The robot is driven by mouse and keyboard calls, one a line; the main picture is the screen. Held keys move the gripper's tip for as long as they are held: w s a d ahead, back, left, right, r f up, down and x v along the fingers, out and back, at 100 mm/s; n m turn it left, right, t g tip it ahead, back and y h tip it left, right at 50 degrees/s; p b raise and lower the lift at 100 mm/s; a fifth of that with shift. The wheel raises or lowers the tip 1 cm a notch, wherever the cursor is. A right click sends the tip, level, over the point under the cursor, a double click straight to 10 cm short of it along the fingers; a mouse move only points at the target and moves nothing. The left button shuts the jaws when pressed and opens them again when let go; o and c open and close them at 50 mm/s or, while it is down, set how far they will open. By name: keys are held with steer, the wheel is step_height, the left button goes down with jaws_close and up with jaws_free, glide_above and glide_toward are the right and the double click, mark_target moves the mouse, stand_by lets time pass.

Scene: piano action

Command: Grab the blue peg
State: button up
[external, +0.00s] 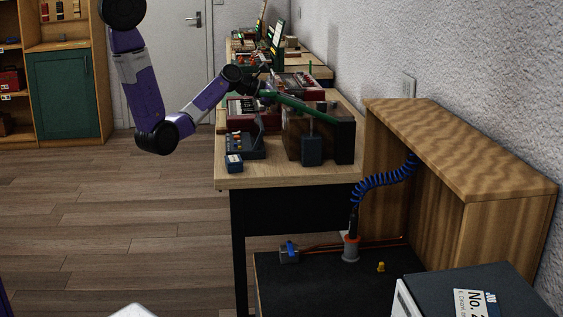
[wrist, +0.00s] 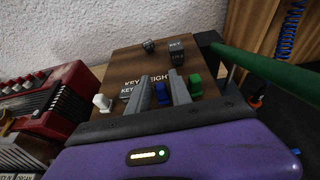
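The blue peg (wrist: 160,94) shows in the wrist view on a brown wooden block (wrist: 130,60) with lettering on its face. It stands between a white peg (wrist: 102,102) and a green peg (wrist: 195,86). My gripper (wrist: 162,80) is open, with one grey finger on each side of the blue peg in the picture and gaps between. I cannot tell how far the fingertips are above the block. In the external view my gripper (external: 264,91) is over the bench beside the dark wooden block (external: 336,140); the blue peg cannot be made out there.
A green bar (wrist: 265,65) runs close by on the right. A red device (wrist: 45,105) stands left of the block. A white wall rises behind.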

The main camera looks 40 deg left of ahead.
jaws_close()
